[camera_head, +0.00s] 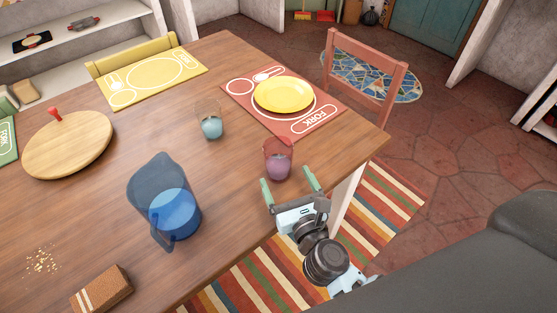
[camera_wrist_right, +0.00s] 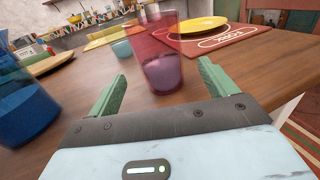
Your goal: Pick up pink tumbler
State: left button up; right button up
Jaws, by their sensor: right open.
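The pink tumbler (camera_head: 278,160) stands upright on the wooden table near its right edge, with a purplish lower part. In the right wrist view the tumbler (camera_wrist_right: 160,58) stands ahead of the fingers, roughly between them in the picture. My right gripper (camera_head: 290,184) is open and empty, just in front of the tumbler at the table edge. Its green fingers also show in the right wrist view (camera_wrist_right: 162,90), apart from the tumbler. My left gripper is not in view.
A blue pitcher (camera_head: 165,203) stands left of the tumbler. A teal-bottomed glass (camera_head: 210,122) stands behind it. A yellow plate (camera_head: 284,94) lies on a red placemat (camera_head: 315,125). A sponge (camera_head: 101,289), crumbs (camera_head: 42,262) and a round board (camera_head: 68,148) are further left. A chair (camera_head: 365,65) is behind.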

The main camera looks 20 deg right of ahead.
aim_at(274, 154)
jog(key=shift+w, duration=4.1)
jog(key=c, duration=1.2)
jog(key=shift+c, duration=0.2)
